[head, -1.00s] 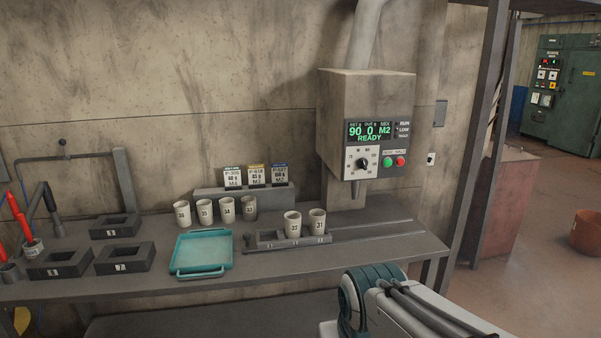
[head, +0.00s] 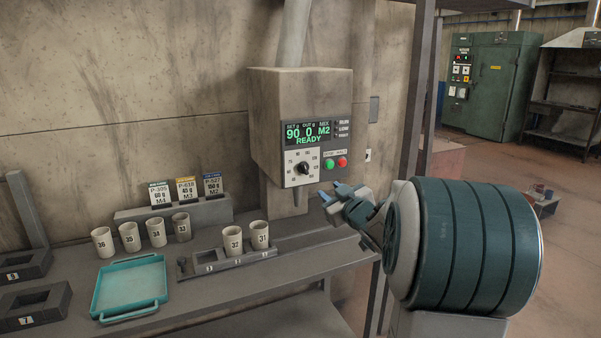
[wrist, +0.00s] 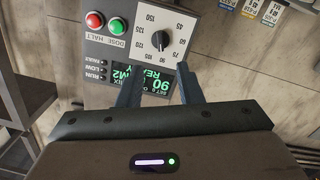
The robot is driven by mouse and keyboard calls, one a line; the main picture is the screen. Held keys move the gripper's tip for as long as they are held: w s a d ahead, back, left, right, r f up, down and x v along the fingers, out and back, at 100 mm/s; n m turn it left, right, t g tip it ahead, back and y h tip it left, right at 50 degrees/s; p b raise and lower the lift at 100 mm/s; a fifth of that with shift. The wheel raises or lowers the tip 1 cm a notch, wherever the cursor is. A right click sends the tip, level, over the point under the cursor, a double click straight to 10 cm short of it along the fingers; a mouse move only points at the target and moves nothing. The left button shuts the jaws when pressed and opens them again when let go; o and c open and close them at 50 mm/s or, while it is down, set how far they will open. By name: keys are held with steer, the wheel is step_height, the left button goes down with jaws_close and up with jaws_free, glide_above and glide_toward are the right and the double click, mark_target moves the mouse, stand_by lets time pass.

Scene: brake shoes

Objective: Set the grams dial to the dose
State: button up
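The grams dial (head: 302,168) is a black knob on a white plate on the front of the dosing box (head: 300,110). It also shows in the wrist view (wrist: 160,40), ringed by numbers from 45 to 150. The green display (head: 308,132) reads set 90, out 0, mix M2, READY. Three dose cards (head: 186,191) stand on a grey block left of the box; their print is small. My gripper (head: 328,194) is just right of and below the dial, apart from it. In the wrist view my gripper (wrist: 158,88) is open and empty, its fingertips near the display and dial.
Green and red buttons (head: 335,163) sit right of the dial. Below, cups 32 and 31 (head: 246,237) stand in a rail holder. Several other cups (head: 140,235) and a teal tray (head: 130,287) are on the bench to the left. A grey post (head: 405,150) rises behind my arm.

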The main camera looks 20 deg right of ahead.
mark_target(307, 170)
steer(key=shift+y, duration=0.4)
steer(key=w+p, duration=0.2)
steer(key=w, duration=1.2)
steer(key=shift+r, duration=0.2)
jaws_close()
